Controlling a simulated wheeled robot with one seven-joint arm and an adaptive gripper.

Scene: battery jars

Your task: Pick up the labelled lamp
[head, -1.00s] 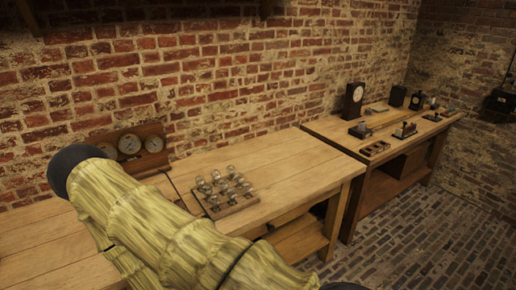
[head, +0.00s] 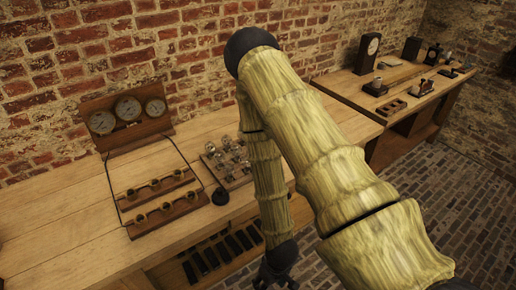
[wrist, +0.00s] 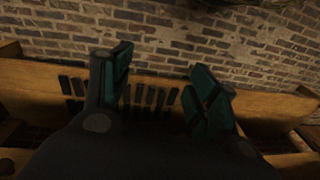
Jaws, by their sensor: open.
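Several clear glass lamps (head: 211,149) stand in a wooden rack (head: 234,184) on the near bench in the head view, partly hidden behind my arm. I cannot make out a label on any of them. My gripper (head: 277,278) hangs low at the bottom of the head view, in front of the bench edge, below and apart from the lamps. In the wrist view my gripper (wrist: 160,95) has its green-padded fingers spread wide with nothing held between them. No lamp shows in the wrist view.
A gauge panel (head: 128,117) stands at the back of the near bench (head: 50,225), wired to two wooden strips (head: 160,202). A small black round object (head: 220,196) sits near the rack. Dark upright slabs (head: 222,250) stand below the benchtop. A second bench holds a clock (head: 368,52).

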